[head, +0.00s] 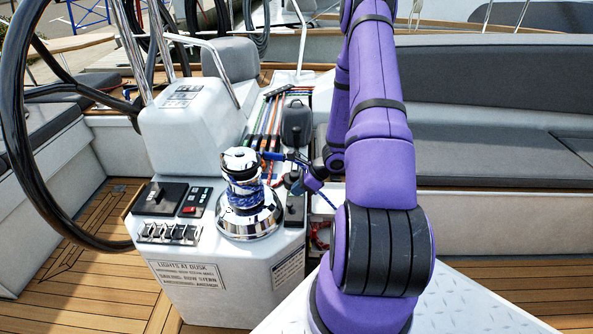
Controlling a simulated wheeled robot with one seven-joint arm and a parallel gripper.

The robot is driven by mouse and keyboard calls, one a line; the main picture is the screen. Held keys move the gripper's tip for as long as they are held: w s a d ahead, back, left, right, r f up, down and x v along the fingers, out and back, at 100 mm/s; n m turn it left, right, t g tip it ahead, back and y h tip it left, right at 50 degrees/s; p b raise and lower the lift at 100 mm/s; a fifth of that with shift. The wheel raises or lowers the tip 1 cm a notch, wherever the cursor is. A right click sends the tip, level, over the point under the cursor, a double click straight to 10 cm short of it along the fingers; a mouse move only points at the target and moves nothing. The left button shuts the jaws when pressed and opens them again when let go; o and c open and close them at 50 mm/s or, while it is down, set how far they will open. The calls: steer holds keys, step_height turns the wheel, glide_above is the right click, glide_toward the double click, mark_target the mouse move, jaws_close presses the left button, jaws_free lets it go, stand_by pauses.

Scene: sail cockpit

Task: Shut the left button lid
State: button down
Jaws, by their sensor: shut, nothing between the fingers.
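My arm rises in front of the camera and folds back down behind itself. My gripper (311,181) is small and partly hidden beside the right side of the chrome winch (247,200). It looks shut and empty. Just under and left of it a narrow black panel (294,210) runs along the console's right edge, with small dark fittings on it. A dark rounded upright piece (297,122) stands behind, above the gripper. I cannot tell for sure which of these is the left button lid, or whether it is open. Contact between gripper and lid cannot be made out.
Blue rope wraps the winch. The console (195,130) carries a black control box (160,198), a red-switch panel (194,202) and several metal-framed switches (169,234). A large black wheel (14,130) stands left. Coloured ropes (268,122) run behind. Grey benches (480,150) lie right.

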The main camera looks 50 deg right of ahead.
step_height(320, 180, up, 12)
steer(key=shift+w, duration=0.4)
steer(key=shift+a, duration=0.15)
steer(key=s+a+r+n+g, duration=0.1)
steer(key=a+r+n, duration=0.65)
steer(key=r, duration=0.35)
steer(key=s+a+r+n+g, duration=0.1)
steer(key=a+r+n+g, duration=0.1)
steer(key=a+r+n, duration=0.65)
steer(key=s+a+r+n+t+h, duration=0.1)
steer(key=s+a+r+n+h, duration=0.1)
steer(key=s+a+r+n, duration=0.2)
steer(key=s+a+r+n+t+h, duration=0.1)
steer(key=s+a+r+n+h, duration=0.2)
steer(key=s+r, duration=0.8)
steer(key=s+a+n, duration=0.2)
steer(key=n, duration=0.2)
steer(key=shift+s+a+r+n, duration=0.2)
steer(key=shift+s+r+n, duration=0.2)
